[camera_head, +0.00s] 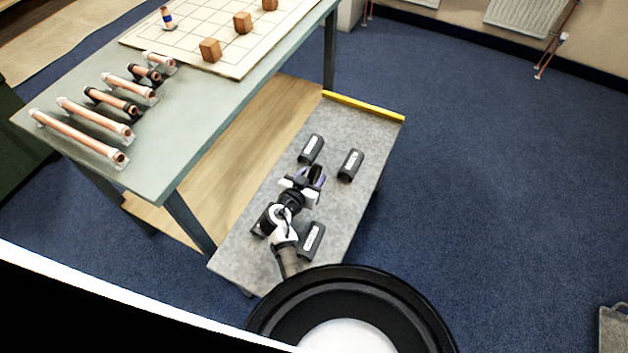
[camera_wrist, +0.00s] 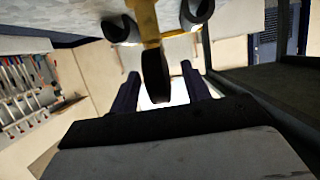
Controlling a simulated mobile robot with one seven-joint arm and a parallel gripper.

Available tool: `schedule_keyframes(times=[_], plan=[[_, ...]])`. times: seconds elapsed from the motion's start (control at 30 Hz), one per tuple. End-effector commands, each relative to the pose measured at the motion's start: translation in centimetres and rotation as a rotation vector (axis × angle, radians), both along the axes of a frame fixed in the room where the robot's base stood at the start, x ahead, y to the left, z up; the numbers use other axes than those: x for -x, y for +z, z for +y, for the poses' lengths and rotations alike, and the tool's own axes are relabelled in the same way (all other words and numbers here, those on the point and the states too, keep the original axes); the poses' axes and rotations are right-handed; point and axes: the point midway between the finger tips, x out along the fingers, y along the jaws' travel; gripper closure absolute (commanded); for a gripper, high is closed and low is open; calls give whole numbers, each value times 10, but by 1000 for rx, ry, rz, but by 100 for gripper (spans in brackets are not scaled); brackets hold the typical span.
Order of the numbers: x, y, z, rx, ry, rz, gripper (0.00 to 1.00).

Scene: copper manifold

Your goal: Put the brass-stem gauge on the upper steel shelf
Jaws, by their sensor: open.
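The brass-stem gauge appears in the wrist view as a dark disc (camera_wrist: 155,78) seen nearly edge-on, with a yellow brass stem (camera_wrist: 146,20) running to the top edge. My gripper (camera_wrist: 160,70) is open, with one finger on each side of the dark disc. Gaps show between the disc and both fingers. In the head view my gripper (camera_head: 314,178) is low over the grey bench top (camera_head: 345,118); the gauge is not clear there. I cannot make out the upper steel shelf in either view.
Black labelled blocks (camera_head: 350,165) stand on the grey bench around my gripper. A yellow strip (camera_head: 363,106) edges its far end. The green-grey table (camera_head: 190,140) at left holds several copper pipes (camera_head: 82,138) and a gridded board (camera_head: 190,47). Blue floor on the right is mostly clear.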

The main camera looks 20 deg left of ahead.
Motion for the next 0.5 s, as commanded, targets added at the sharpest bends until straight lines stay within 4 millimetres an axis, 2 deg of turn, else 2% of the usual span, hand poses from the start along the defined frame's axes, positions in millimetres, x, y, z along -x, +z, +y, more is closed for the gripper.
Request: schedule_keyframes(times=[0.2, 0.5], plan=[[-27, -9, -6, 0, -1, 0, 53], [-34, -13, -7, 0, 1, -1, 53]])
